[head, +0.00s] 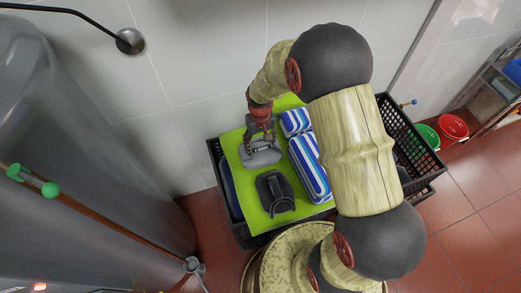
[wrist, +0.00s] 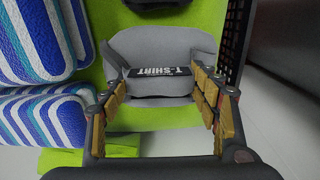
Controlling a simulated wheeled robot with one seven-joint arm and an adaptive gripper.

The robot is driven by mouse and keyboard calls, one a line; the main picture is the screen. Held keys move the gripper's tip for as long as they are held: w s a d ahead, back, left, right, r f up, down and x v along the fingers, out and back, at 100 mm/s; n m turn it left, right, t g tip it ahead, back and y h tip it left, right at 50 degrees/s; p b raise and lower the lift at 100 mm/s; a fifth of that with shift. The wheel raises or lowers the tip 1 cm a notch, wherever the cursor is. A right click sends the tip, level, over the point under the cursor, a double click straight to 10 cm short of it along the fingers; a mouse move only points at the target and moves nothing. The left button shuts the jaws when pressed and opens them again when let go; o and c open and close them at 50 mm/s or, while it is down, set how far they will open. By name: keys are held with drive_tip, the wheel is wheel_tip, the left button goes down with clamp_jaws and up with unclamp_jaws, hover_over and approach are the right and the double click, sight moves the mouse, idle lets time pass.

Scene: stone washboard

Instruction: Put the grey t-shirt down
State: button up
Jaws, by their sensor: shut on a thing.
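The grey t-shirt (head: 262,155) is a folded grey bundle with a dark band. In the wrist view the band of the t-shirt (wrist: 160,73) reads "T-SHIRT". My gripper (head: 261,141) is at the t-shirt, over the back left part of a bright green surface (head: 236,165). In the wrist view my gripper's fingers (wrist: 160,86) stand on both sides of the t-shirt's near part and are shut on it. I cannot tell whether the t-shirt touches the green surface or hangs just above it.
A dark folded garment (head: 275,193) lies in front of the t-shirt. Blue-and-white striped towels (head: 309,166) lie to the right. A wall stands behind, and a large grey cylinder (head: 95,130) stands to the left.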

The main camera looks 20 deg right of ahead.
drive_tip(key=shift+f+b, duration=0.35)
drive_tip(key=shift+f, duration=0.95)
drive_tip(key=shift+f, duration=0.1)
drive_tip(key=o, duration=1.3)
wheel_tip(320, 180, up, 12)
drive_tip(key=p, duration=0.5)
wheel_tip(320, 180, up, 12)
drive_tip(key=t, duration=0.2)
hover_over(263, 154)
drive_tip(key=s+r+t, duration=0.1)
drive_tip(key=s+r, duration=0.4)
drive_tip(key=s, duration=0.1)
drive_tip(key=s+r+t, duration=0.1)
drive_tip(key=s+r, duration=0.4)
drive_tip(key=s, duration=0.2)
drive_tip(key=s+r+t, duration=0.1)
drive_tip(key=s+r, duration=0.5)
drive_tip(key=shift+s+t, duration=0.3)
